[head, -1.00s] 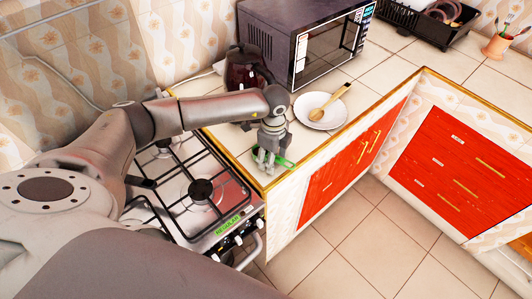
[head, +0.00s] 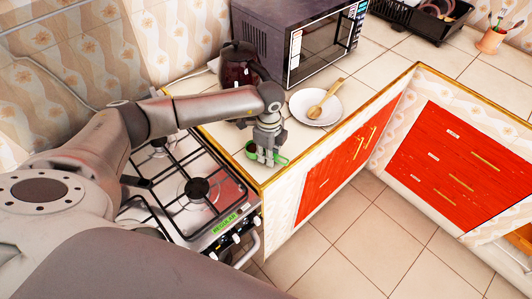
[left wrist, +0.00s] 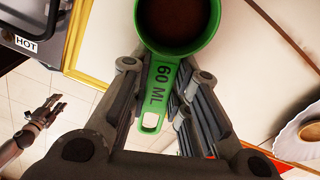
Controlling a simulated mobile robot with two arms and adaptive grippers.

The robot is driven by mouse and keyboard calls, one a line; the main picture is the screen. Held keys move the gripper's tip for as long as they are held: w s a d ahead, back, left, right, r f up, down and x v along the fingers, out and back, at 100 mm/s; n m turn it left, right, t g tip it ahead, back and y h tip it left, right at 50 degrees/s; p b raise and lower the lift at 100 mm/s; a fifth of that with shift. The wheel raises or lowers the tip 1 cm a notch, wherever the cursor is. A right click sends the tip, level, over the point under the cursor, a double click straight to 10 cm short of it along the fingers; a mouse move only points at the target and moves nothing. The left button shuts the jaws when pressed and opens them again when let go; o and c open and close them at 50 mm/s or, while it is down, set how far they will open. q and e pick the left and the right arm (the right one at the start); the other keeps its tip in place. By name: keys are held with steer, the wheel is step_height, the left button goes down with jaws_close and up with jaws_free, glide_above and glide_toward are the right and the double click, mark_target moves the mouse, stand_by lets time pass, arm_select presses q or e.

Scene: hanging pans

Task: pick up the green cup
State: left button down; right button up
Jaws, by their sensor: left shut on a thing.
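The green cup (head: 251,150) is a small measuring cup with a flat handle. It is at the counter's corner beside the stove, partly hidden by my left gripper (head: 267,158). In the left wrist view the green cup (left wrist: 180,52) shows its round bowl at the top, dark inside, with "60 ML" on the handle. The handle lies between the fingers of my left gripper (left wrist: 165,75), which is shut on it. I cannot tell whether the cup touches the counter. My right gripper (left wrist: 38,118) shows small at the left of the wrist view, fingers spread, apart from the cup.
A white plate (head: 302,104) with a wooden spoon (head: 325,98) lies right of the gripper. A dark red kettle (head: 238,72) and a microwave (head: 290,40) stand behind. The gas stove (head: 175,180) is at left. Bare counter (head: 215,135) lies around the cup.

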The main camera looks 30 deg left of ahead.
arm_select(q)
steer(key=shift+r, duration=0.15)
steer(key=shift+r+b, duration=0.25)
steer(key=shift+b, duration=0.05)
steer(key=shift+w+r+b, duration=0.1)
steer(key=shift+r+b, duration=0.6)
steer(key=shift+r, duration=0.25)
steer(key=s+d+r+b, duration=0.4)
steer(key=s+d+r, duration=0.3)
steer(key=d+r, duration=0.3)
steer(key=shift+s+d+r, duration=0.15)
steer(key=shift+d, duration=0.9)
